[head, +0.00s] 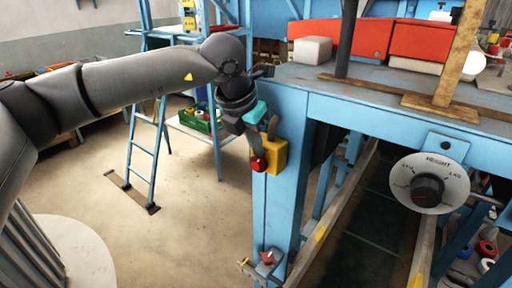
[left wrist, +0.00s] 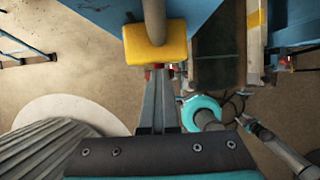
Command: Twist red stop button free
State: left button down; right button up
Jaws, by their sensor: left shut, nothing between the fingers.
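The red stop button (head: 258,164) sits on the front of a yellow box (head: 272,156) fixed to a blue post. My left gripper (head: 257,152) is at the button, fingers pointing down toward it, shut with nothing held between them. In the left wrist view the yellow box (left wrist: 140,48) is straight ahead of the shut fingers (left wrist: 160,82). Bits of red (left wrist: 148,74) show beside the fingertips; most of the button is hidden there. Whether the fingers touch it I cannot tell.
A round height dial (head: 429,183) hangs at the right. A small red-handled fitting (head: 268,257) is low on the post. A blue ladder (head: 146,150) stands behind; the floor left of the post is open.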

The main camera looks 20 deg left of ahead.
pick_arm(q)
jog(key=c, duration=1.5)
grip_release()
jog(key=shift+s+a+f, duration=0.1)
jog(key=shift+s+f, duration=0.15)
jog(key=shift+f, duration=0.3)
jog(key=shift+c, duration=0.2)
jog(key=shift+o, duration=0.7)
jog(key=o, duration=0.3)
jog(key=shift+w+r, duration=0.1)
jog(key=shift+r, duration=0.3)
jog(key=shift+o, duration=1.3)
jog(key=shift+d+r, duration=0.2)
jog(key=shift+r, duration=0.4)
jog(key=s+d+r+p, duration=0.3)
jog(key=s+r, duration=0.5)
jog(key=r, duration=0.6)
jog(key=shift+p, duration=0.9)
jog(key=shift+d, duration=0.1)
